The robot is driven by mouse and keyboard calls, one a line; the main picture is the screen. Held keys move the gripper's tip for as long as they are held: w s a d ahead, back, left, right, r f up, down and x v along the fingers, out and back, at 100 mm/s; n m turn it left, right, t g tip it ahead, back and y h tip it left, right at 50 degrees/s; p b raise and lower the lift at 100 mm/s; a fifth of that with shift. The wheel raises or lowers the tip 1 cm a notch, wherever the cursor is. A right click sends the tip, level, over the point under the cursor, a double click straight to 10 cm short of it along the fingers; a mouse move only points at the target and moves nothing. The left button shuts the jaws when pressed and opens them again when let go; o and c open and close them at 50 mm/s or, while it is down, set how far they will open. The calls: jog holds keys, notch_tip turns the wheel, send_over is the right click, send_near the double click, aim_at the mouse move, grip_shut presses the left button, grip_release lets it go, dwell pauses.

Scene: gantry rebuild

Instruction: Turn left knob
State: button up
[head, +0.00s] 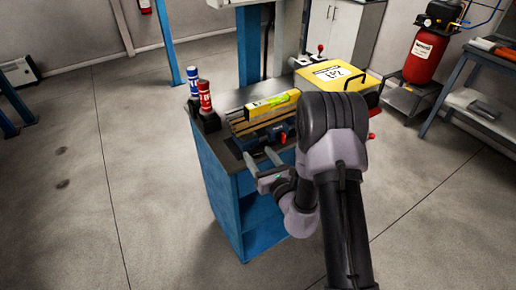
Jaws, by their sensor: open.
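No knob is clearly marked as the left one. A small red knob (320,48) stands on a dark stem behind the yellow case. Another red knob-like part (372,136) shows at the right of my arm, with the arm hiding what it is fixed to.
On the bench are a blue can (192,75), a red can (205,94), a yellow level (271,105), a blue tool (267,136) and a yellow case (330,73). A red tank (425,58) stands right. The floor at left is clear.

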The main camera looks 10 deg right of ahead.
jog(key=shift+s, duration=0.1)
jog(key=shift+c, duration=0.7)
grip_shut()
jog(key=m+p, duration=0.1)
jog(key=r+m+p, duration=0.1)
jog(key=p, duration=0.1)
jog(key=shift+s, duration=0.1)
jog(key=shift+f+m+p, duration=0.1)
jog(key=shift+m+p, duration=0.6)
jog(key=shift+f+m, duration=0.25)
jog(key=shift+m, duration=0.35)
jog(key=shift+o, duration=0.7)
grip_release()
jog(key=shift+f, duration=0.1)
